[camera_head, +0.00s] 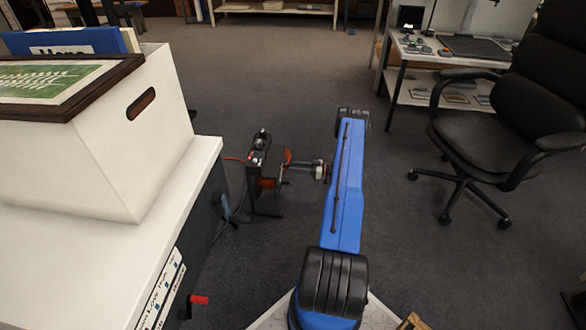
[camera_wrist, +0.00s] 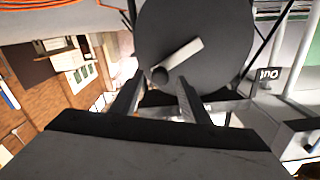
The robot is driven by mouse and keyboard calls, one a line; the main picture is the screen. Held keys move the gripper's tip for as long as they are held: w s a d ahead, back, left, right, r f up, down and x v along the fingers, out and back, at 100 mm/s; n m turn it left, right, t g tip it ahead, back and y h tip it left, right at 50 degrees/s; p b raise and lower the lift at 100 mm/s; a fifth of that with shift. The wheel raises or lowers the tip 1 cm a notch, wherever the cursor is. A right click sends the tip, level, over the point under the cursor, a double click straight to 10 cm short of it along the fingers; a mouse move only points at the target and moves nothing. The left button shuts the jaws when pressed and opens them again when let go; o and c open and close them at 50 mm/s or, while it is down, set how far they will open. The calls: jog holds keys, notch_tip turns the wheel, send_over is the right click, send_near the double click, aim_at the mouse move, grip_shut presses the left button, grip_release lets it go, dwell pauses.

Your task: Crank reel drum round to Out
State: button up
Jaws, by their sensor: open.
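In the wrist view a dark grey drum face (camera_wrist: 205,30) fills the top middle. A pale crank bar (camera_wrist: 186,55) runs across it to a dark round knob (camera_wrist: 160,76). A small dark label (camera_wrist: 268,74) reading "Out", turned over in the picture, sits right of the drum; the bar does not point straight at it. My gripper (camera_wrist: 160,78) is open, and the knob appears between its fingertips; I cannot tell whether either finger touches it. In the head view my gripper (camera_head: 318,171) is beside the reel (camera_head: 270,168), which shows orange parts on a dark stand.
A white cabinet top (camera_head: 50,265) holds a white box (camera_head: 140,150) at left. A red handle (camera_head: 199,299) sticks out from the cabinet's side. A black office chair (camera_head: 490,150) stands at right. Carpet is clear beyond the reel.

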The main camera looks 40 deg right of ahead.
jog(key=v, duration=1.6)
jog(key=shift+d, duration=0.1)
jog(key=shift+s, duration=0.1)
